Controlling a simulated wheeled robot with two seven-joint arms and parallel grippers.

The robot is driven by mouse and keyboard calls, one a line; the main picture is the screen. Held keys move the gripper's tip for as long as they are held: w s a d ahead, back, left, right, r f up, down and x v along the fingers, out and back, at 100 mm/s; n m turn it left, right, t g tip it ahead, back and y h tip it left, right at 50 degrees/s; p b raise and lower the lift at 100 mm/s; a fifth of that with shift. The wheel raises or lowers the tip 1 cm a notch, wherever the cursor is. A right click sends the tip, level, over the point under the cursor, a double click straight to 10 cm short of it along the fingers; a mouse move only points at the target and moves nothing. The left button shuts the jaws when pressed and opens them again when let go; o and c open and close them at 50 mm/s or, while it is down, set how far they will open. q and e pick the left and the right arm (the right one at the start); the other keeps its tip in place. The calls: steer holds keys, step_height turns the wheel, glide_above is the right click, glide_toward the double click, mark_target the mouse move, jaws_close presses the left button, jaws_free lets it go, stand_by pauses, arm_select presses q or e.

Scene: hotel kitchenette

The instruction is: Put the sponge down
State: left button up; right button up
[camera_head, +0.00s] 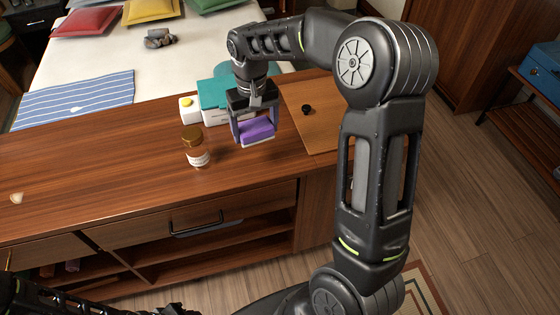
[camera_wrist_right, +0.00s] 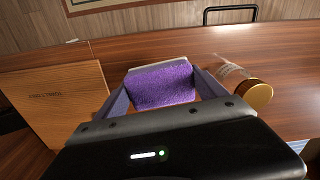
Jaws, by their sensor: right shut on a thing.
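The purple sponge (camera_head: 257,130) with a pale layer is between the fingers of my right gripper (camera_head: 254,133), which is shut on it. In the right wrist view the sponge (camera_wrist_right: 160,85) sits squarely between the two grey fingers. It is low over the brown wooden counter (camera_head: 110,165); I cannot tell whether its underside touches the wood. My left arm shows only as dark parts along the bottom left edge, with what may be its gripper (camera_head: 175,309) cut off by the frame.
A wooden board (camera_head: 318,130) lies right. The counter's left part is mostly clear.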

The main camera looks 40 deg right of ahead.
steer(key=s+d+f+m, duration=0.1)
steer(key=s+d, duration=0.1)
steer(key=d, duration=0.4)
steer(key=shift+s+b, duration=0.2)
steer(key=shift+b, duration=0.15)
steer(key=shift+f, duration=0.1)
glide_above(280, 159)
step_height(280, 159, down, 6)
steer(key=shift+f+p, duration=0.1)
steer(key=shift+p, duration=0.3)
steer(key=shift+f+p, duration=0.3)
steer(key=shift+f, duration=1.5)
steer(key=shift+f, duration=0.15)
steer(key=o, duration=1.3)
steer(key=shift+c, duration=0.2)
